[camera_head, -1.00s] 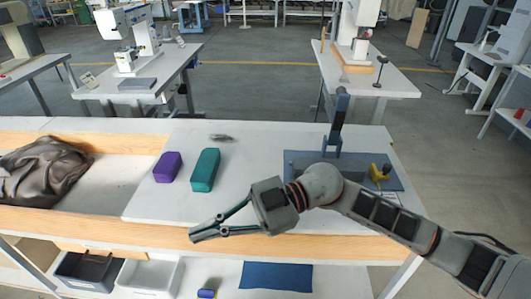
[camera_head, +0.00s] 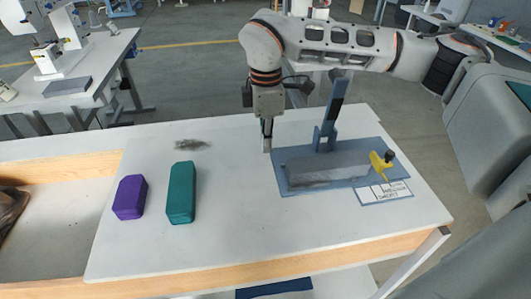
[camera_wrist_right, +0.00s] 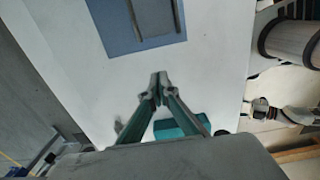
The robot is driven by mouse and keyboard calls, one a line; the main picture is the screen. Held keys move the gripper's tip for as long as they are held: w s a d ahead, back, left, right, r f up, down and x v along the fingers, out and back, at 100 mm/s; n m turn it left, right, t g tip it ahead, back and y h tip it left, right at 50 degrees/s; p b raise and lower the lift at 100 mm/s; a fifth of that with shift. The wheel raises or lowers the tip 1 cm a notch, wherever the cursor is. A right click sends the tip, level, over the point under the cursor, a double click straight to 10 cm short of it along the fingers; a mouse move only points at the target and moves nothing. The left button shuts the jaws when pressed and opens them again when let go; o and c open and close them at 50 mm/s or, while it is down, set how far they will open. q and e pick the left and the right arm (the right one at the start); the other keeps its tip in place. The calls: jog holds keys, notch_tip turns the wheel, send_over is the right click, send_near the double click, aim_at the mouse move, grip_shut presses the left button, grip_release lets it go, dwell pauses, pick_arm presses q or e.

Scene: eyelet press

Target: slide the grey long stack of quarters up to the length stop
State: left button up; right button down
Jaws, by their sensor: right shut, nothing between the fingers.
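The grey long stack of quarters (camera_head: 315,175) lies lengthwise on a blue mat (camera_head: 287,188) at the right of the bench in the head view. Its end also shows at the top of the right wrist view (camera_wrist_right: 152,18). My right gripper (camera_head: 267,148) points down just left of the mat, apart from the stack. Its fingers meet, shut and empty, in the right wrist view (camera_wrist_right: 158,78). A yellow piece with a dark knob (camera_head: 380,163) stands at the stack's right end; I cannot tell whether it is the length stop. My left gripper is out of view.
A blue upright lever (camera_head: 331,115) stands behind the stack. A printed card (camera_head: 391,192) lies at the mat's front right. Purple (camera_head: 130,197) and teal (camera_head: 181,192) blocks stand to the left, with a dark fuzzy scrap (camera_head: 192,145) behind. The bench between teal block and mat is clear.

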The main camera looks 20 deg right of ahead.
aim_at(292, 164)
notch_tip(292, 164, down, 10)
jog(key=shift+s+r, duration=0.15)
jog(key=shift+r, duration=0.1)
jog(key=d, duration=0.1)
jog(key=d+p, duration=0.1)
jog(key=d, duration=0.1)
jog(key=shift+s+d+r, duration=0.1)
jog(key=shift+s+r, duration=0.05)
jog(key=shift+s, duration=0.25)
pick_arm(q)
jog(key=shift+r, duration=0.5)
pick_arm(e)
jog(key=shift+d, duration=0.3)
jog(key=shift+s+d, duration=0.25)
jog(key=shift+d, duration=0.55)
jog(key=shift+s+d, duration=0.2)
jog(key=shift+d, duration=0.55)
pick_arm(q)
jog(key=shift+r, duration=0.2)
pick_arm(e)
jog(key=shift+a, duration=0.1)
